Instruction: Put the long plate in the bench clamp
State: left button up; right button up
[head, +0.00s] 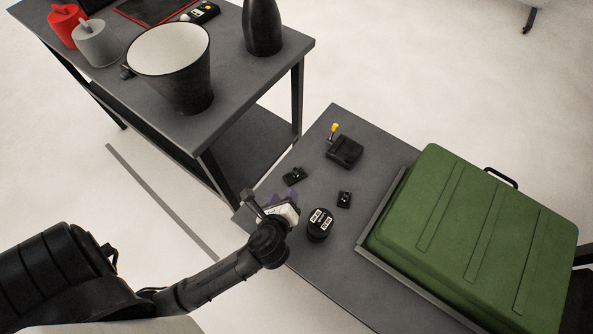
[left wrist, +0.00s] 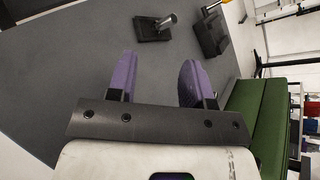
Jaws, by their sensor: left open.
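The bench clamp appears to be the black block with a yellow-tipped lever (head: 344,151) on the grey table, near its far corner. It also shows at the top right of the left wrist view (left wrist: 211,36). My left gripper (head: 284,197) is over the table's left edge, apart from the clamp. In the left wrist view its two purple fingers (left wrist: 158,78) are spread, with only bare grey tabletop between them. I cannot make out the long plate in either view. My right gripper is not in view.
Small black fixtures (head: 295,176) (head: 344,199) and a round black can (head: 319,226) stand near my gripper. A green case (head: 470,235) fills the table's right side. Another bench (head: 235,85) holds a bucket (head: 178,75), a dark bottle (head: 262,28) and red and grey containers.

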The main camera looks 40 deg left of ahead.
aim_at(294, 172)
pick_arm(q)
jog(key=m, duration=0.2)
jog(key=shift+w+r+m+t, duration=0.2)
jog(key=shift+r+m+t, duration=0.1)
jog(key=shift+r, duration=0.05)
jog(key=m, duration=0.3)
jog(key=shift+s+d+r, duration=0.1)
jog(key=shift+d, duration=0.1)
jog(key=shift+m, duration=0.9)
jog(key=shift+w+a, duration=0.1)
jog(key=shift+w, duration=0.3)
jog(key=b+x, duration=0.3)
jog(key=x, duration=0.5)
jog(key=shift+b, duration=0.35)
jog(key=b+x, duration=0.1)
jog(key=x, duration=0.1)
jog(key=b+x, duration=0.2)
jog(key=shift+f, duration=0.35)
jog(key=shift+w+a+b, duration=0.2)
jog(key=shift+w+b, duration=0.2)
jog(key=shift+w, duration=0.1)
